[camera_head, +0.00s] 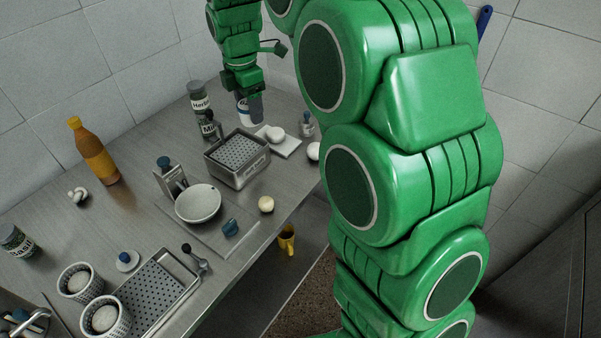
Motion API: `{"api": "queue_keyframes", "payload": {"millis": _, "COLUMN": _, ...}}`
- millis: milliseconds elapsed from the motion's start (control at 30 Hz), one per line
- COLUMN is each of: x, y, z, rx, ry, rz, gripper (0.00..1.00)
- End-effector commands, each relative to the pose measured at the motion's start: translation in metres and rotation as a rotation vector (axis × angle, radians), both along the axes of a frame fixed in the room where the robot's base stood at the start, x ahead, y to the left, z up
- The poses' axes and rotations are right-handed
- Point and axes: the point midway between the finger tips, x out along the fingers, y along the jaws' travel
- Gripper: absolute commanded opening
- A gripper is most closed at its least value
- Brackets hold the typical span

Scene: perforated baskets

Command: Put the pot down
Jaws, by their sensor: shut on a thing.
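My gripper (255,104) is at the far end of the steel counter, pointing down. It is shut on a small white pot (243,114), which shows partly behind and beside the fingers. The fingers hide part of the pot. I cannot tell whether the pot's base touches the counter or hangs just above it.
The counter's left middle is mostly bare.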

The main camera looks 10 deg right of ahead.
Motion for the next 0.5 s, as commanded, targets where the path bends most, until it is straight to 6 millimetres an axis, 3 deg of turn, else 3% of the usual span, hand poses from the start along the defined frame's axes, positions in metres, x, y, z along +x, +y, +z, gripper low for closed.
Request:
{"api": "queue_keyframes", "payload": {"millis": 100, "x": -0.017, "y": -0.025, "z": -0.001, "rx": 0.001, "ry": 0.002, "rz": -0.069, "gripper": 0.30}}
{"api": "queue_keyframes", "payload": {"millis": 500, "x": -0.077, "y": -0.090, "z": -0.011, "rx": 0.015, "ry": 0.000, "rz": -0.282, "gripper": 0.30}}
